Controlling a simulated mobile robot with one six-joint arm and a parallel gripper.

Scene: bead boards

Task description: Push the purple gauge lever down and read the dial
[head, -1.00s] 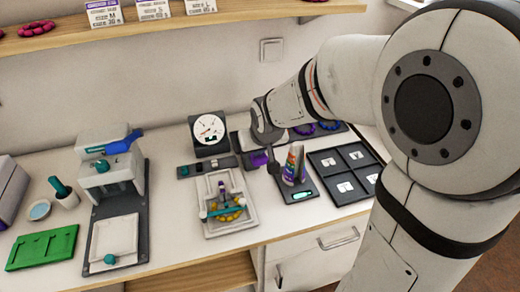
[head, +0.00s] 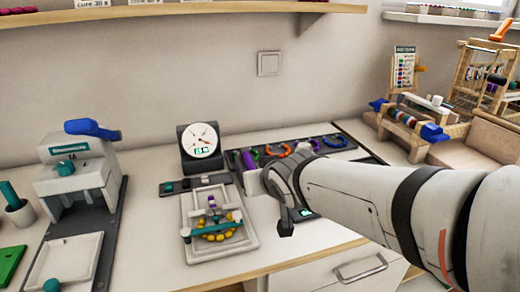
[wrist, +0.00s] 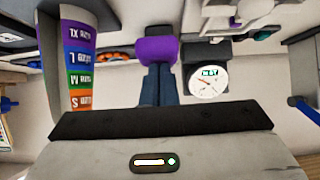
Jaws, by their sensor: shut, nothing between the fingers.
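The purple gauge lever (head: 249,160) stands just right of the dial (head: 201,140) in the head view. The dial has a white face, a needle and a small display too fine to read surely. In the wrist view, which looks upside down, the purple lever (wrist: 157,50) lies right at the tips of my gripper (wrist: 157,72), whose dark blue-grey fingers are together and empty. I cannot tell whether they touch the lever. The dial also shows in the wrist view (wrist: 207,83), with a dark reading on its display. In the head view my wrist hides the fingertips.
A striped size cone (wrist: 80,65) stands close beside my gripper. A tray with bead rings (head: 280,150) lies behind my wrist. A bead board (head: 218,250) is in front of the dial. A press with a blue handle (head: 90,128) stands left.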

